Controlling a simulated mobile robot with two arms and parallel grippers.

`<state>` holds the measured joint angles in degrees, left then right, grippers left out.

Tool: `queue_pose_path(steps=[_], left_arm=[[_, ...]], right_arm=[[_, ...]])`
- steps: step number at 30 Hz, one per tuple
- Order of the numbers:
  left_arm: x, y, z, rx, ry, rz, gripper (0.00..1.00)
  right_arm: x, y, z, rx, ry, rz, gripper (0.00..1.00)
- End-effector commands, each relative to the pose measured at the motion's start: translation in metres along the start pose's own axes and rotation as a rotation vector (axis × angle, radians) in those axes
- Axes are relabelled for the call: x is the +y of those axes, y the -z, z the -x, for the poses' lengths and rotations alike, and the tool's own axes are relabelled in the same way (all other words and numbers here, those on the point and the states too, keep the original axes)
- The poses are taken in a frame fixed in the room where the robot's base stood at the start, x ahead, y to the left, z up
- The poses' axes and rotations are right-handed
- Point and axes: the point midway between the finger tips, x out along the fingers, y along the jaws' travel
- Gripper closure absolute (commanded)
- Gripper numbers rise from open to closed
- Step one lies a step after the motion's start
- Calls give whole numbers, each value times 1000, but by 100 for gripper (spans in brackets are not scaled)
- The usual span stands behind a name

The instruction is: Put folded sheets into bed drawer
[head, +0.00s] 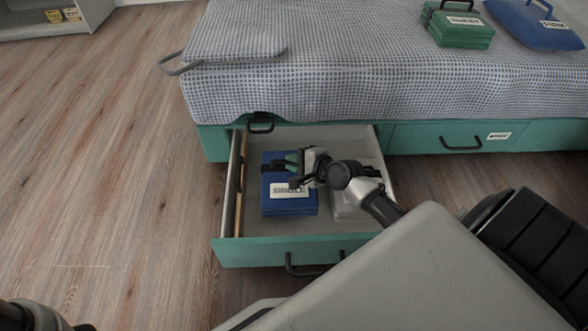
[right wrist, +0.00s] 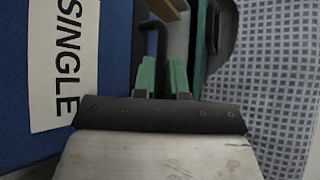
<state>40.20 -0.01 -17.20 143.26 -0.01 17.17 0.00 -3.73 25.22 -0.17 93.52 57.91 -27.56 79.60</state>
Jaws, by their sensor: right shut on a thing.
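A blue folded stack of sheets (head: 290,207) with a white label and a dark handle is within the open bed drawer (head: 275,252), on its left side. The label reads SINGLE in the right wrist view (right wrist: 20,110). My right gripper (head: 291,160) is over the far part of the stack, with its green fingers (right wrist: 164,78) shut on the dark handle. I cannot tell whether the stack touches the drawer floor. Green folded sheets (head: 462,40) with a dark handle and label sit on the bed. My left gripper is not in view.
A pale item (head: 348,207) lies in the drawer's right half, partly hidden by my arm. A blue labelled bundle (head: 528,28) lies on the bed (head: 330,85). A shut drawer (head: 425,137) is at right. Wooden floor (head: 110,150) is clear at left.

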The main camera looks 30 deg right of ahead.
Motion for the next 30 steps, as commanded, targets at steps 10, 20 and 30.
queue_pose_path(steps=[10, 20, 30], left_arm=[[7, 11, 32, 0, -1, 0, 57], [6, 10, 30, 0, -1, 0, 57], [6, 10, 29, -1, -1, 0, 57]], right_arm=[[30, 15, -16, -2, 4, 0, 100], [31, 14, -15, 0, -1, 0, 77], [30, 14, -13, 0, -1, 0, 62]])
